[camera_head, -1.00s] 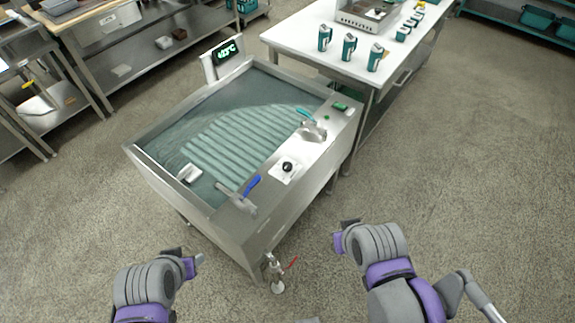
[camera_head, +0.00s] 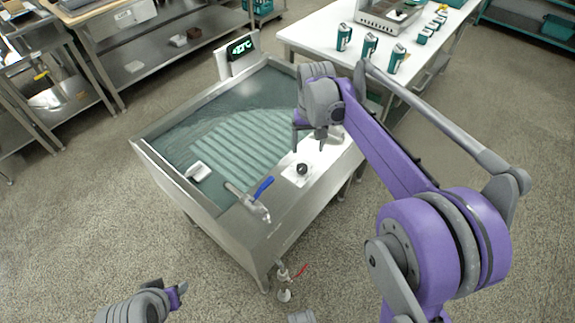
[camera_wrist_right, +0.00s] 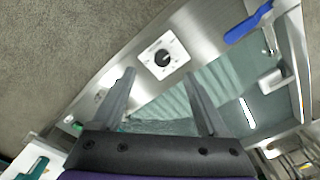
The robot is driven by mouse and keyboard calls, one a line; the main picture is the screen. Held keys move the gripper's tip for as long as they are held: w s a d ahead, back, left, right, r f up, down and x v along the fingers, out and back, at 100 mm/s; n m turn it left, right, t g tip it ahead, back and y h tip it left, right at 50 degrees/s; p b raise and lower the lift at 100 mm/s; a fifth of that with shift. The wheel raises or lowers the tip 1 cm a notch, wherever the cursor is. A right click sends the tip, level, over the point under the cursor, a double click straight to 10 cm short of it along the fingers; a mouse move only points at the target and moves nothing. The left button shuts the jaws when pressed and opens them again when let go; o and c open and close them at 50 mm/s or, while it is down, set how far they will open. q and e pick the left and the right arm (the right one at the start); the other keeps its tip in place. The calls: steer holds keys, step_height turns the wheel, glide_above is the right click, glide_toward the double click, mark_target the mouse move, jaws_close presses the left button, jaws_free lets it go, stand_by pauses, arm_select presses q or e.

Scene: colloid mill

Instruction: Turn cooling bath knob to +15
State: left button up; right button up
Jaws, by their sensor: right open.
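The cooling bath (camera_head: 178,183) is a steel tank of water with a ribbed bottom. Its black knob (camera_head: 302,169) sits on a white dial plate on the right rim. The knob also shows in the right wrist view (camera_wrist_right: 163,58), where the dial's markings are too small to read. My right gripper (camera_head: 308,140) is above the bath's right rim, just beyond the knob and apart from it. In the right wrist view its two fingers (camera_wrist_right: 160,100) are spread and empty. My left gripper (camera_head: 180,290) is at the bottom left, away from the bath; its fingers are unclear.
A display (camera_head: 242,46) stands at the bath's far corner. A blue-handled valve (camera_head: 262,188) is on the rim near the knob, and a red-handled drain valve (camera_head: 298,272) is below. A white table (camera_head: 330,38) with teal containers stands behind at right.

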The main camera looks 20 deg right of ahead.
mark_target(302, 167)
steer(key=w+f, duration=0.1)
steer(key=f, duration=0.7)
steer(key=w+f+b, duration=0.1)
steer(key=f, duration=0.3)
steer(key=shift+w+a+f, duration=0.1)
steer(key=shift+w+f, duration=0.05)
steer(key=shift+w, duration=0.15)
jaws_close()
